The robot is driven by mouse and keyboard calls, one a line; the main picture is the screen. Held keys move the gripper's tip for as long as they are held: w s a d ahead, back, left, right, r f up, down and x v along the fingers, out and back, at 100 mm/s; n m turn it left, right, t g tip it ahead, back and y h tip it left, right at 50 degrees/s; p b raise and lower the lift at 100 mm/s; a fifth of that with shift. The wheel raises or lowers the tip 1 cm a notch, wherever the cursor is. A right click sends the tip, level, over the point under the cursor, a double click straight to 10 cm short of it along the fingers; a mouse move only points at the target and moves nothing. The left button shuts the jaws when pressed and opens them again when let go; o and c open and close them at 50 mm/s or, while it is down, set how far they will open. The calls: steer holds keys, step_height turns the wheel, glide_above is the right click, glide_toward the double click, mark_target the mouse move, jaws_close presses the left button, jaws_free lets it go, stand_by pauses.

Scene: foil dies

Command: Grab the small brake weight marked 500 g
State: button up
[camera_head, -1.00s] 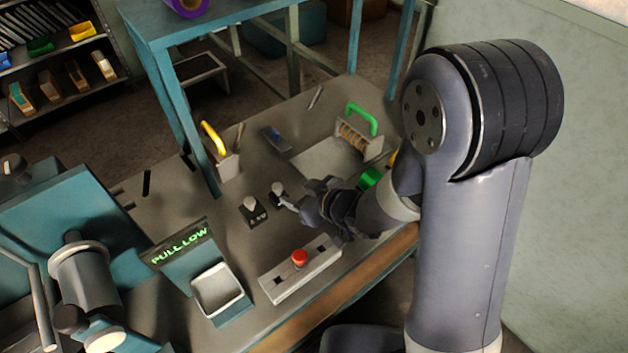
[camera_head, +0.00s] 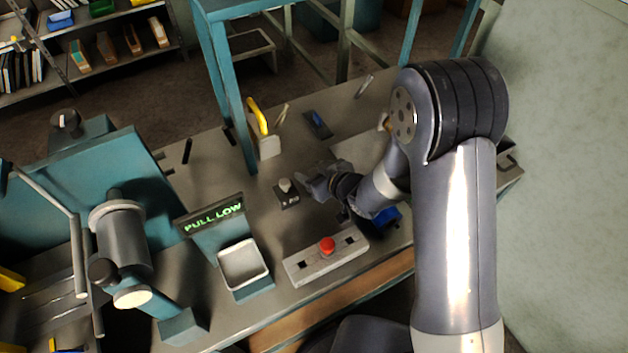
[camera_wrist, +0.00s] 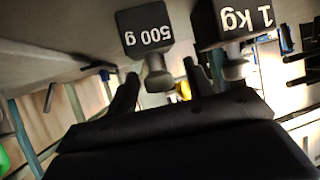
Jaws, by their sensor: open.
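In the head view, my gripper (camera_head: 312,182) is low over the bench, right next to a knobbed weight (camera_head: 287,197) whose marking I cannot read. The other weight there is hidden by my gripper.
A low bar with a red button (camera_head: 327,245) lies in front of my gripper. A PULL LOW sign (camera_head: 214,217) and a square tray (camera_head: 243,265) stand left. A yellow-handled block (camera_head: 268,144) and a teal frame leg (camera_head: 236,115) stand behind.

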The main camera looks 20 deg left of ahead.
steer(key=shift+w+a+f, duration=0.2)
steer(key=shift+a+f, duration=0.1)
steer(key=shift+a, duration=0.15)
steer(key=shift+c, duration=0.4)
jaws_close()
